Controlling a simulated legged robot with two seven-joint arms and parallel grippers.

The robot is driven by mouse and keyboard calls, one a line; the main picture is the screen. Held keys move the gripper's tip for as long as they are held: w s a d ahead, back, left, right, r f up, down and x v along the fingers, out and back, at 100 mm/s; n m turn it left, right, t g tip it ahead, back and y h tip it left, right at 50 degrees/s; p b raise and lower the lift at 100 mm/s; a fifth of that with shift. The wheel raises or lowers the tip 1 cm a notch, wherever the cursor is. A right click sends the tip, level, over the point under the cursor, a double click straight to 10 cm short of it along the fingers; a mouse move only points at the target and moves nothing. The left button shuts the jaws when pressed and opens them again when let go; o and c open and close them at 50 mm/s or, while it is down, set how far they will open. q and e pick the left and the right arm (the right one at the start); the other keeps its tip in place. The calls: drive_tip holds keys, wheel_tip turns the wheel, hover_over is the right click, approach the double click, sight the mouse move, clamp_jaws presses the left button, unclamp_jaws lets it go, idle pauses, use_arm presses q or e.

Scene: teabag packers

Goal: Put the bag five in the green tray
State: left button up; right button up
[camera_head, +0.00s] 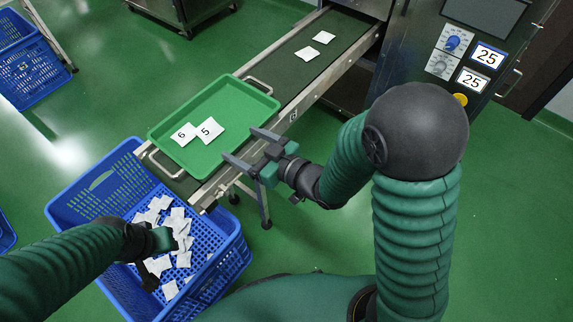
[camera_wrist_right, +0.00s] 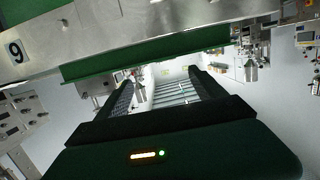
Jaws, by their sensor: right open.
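The bag five (camera_head: 209,130), a white bag marked 5, lies in the green tray (camera_head: 240,97). A bag marked 6 (camera_head: 184,135) lies beside it on the left, close against it. The tray sits on the near end of the conveyor. My right gripper (camera_head: 245,149) is open and empty beside the tray's right near side, with its fingers towards the conveyor edge. In the right wrist view its two fingers (camera_wrist_right: 162,92) are apart with nothing between them. My left gripper (camera_head: 155,265) is over the blue crate among white bags; its fingers are too dark to read.
The blue crate (camera_head: 228,262) below the conveyor end holds several white bags. Two more bags (camera_head: 315,46) lie on the belt (camera_head: 290,65) near the machine. The conveyor's metal rail (camera_head: 300,103) runs beside my right gripper. Another blue crate (camera_head: 35,75) stands at far left.

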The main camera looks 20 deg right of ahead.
drive_tip(key=d+f+h, duration=0.1)
drive_tip(key=d, duration=0.1)
drive_tip(key=d+f+m+g+h, duration=0.1)
drive_tip(key=d+h, duration=0.1)
drive_tip(key=d+f+m+h, duration=0.1)
drive_tip(key=d+f, duration=0.1)
drive_tip(key=shift+w+g, duration=0.15)
drive_tip(key=shift+g, duration=0.15)
drive_tip(key=s+d+f+m+g+h, duration=0.2)
drive_tip(key=s+d+g, duration=0.2)
drive_tip(key=s, duration=0.4)
drive_tip(key=s+d+f+m+g+h, duration=0.2)
drive_tip(key=s+d+f+g, duration=0.1)
drive_tip(key=s, duration=0.4)
drive_tip(key=shift+s+d+m+g+h, duration=0.4)
drive_tip(key=shift+d+g, duration=0.2)
drive_tip(key=shift+g, duration=0.3)
